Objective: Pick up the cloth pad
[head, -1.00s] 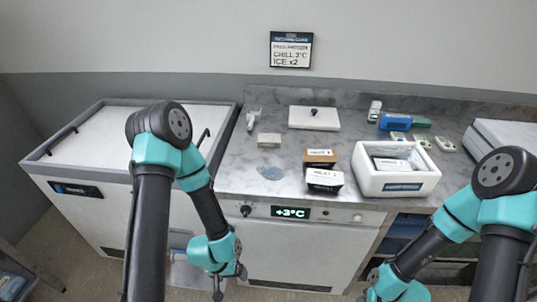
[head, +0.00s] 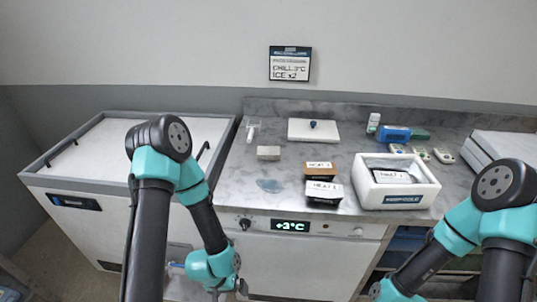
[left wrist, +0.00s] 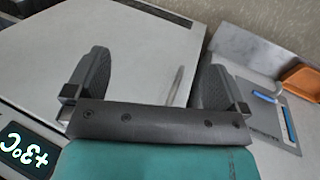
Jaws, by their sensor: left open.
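A small pale beige block (head: 268,153), which looks like the cloth pad, lies on the grey marbled counter, left of the middle, behind a flat bluish patch. My left gripper (left wrist: 155,65) is open and empty in the left wrist view, its two dark fingers wide apart in front of a pale appliance panel. The pad does not show in the left wrist view. My right gripper is out of frame.
The flat bluish patch (head: 270,186) lies near the counter's front. To its right are stacked labelled boxes (head: 323,190) and a white foam box (head: 397,199). A white board (head: 313,130) lies behind, and a white handled tool (head: 252,131) lies left of it. A chest freezer (head: 90,205) stands left.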

